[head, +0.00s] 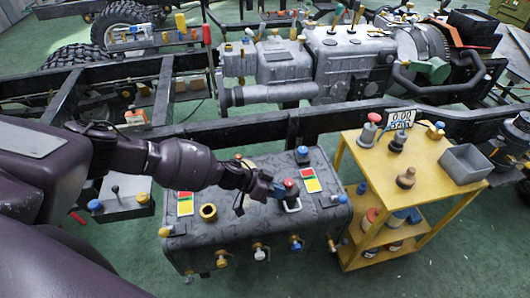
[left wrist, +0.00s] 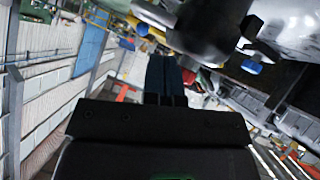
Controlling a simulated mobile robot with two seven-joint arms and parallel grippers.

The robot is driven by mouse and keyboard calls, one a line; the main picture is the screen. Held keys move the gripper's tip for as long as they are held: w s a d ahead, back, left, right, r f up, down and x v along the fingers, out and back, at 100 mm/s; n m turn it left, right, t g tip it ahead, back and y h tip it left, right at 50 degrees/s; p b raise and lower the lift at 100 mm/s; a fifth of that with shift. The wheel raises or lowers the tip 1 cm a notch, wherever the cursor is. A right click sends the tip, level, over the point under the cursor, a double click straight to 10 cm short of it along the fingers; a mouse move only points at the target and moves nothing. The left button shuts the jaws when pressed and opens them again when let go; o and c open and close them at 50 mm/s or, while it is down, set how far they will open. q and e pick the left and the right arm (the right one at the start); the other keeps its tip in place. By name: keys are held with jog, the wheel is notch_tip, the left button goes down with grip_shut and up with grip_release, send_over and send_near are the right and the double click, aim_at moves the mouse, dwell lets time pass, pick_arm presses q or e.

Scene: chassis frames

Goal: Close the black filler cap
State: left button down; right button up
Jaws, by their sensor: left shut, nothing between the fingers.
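My left gripper (head: 278,190) is over the top of the dark grey tank (head: 245,229), close beside a red-topped fitting (head: 290,184) with a grey handle; I cannot tell whether they touch. Its two blue fingers (left wrist: 166,78) are together and empty in the left wrist view. A dark rounded part (left wrist: 210,25) is just past the fingertips there, but I cannot tell whether it is the black filler cap. My right gripper is out of view.
A blue-capped fitting (head: 302,153) and red-green labels (head: 311,180) are on the tank top. Several valves line its front. A yellow cart (head: 425,180) with a grey bin (head: 466,164) stands at right. A black chassis rail (head: 250,130) runs behind.

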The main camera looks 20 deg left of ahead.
pick_arm(q)
jog(key=shift+s+d+f+m+t+y+p, duration=0.4)
jog(key=shift+s+f+m+t+p, duration=0.1)
jog(key=shift+f+m, duration=0.15)
jog(key=shift+s+d+f, duration=0.1)
jog(key=shift+s+f, duration=0.15)
jog(key=shift+f, duration=0.5)
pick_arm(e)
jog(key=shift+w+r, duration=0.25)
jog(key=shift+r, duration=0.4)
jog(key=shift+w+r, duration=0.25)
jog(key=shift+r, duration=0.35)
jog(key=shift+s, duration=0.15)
pick_arm(q)
jog(key=d+r+p+v, duration=0.1)
jog(key=p+v, duration=0.4)
jog(key=v, duration=0.7)
jog(key=shift+r+p, duration=0.35)
jog(key=shift+r, duration=0.65)
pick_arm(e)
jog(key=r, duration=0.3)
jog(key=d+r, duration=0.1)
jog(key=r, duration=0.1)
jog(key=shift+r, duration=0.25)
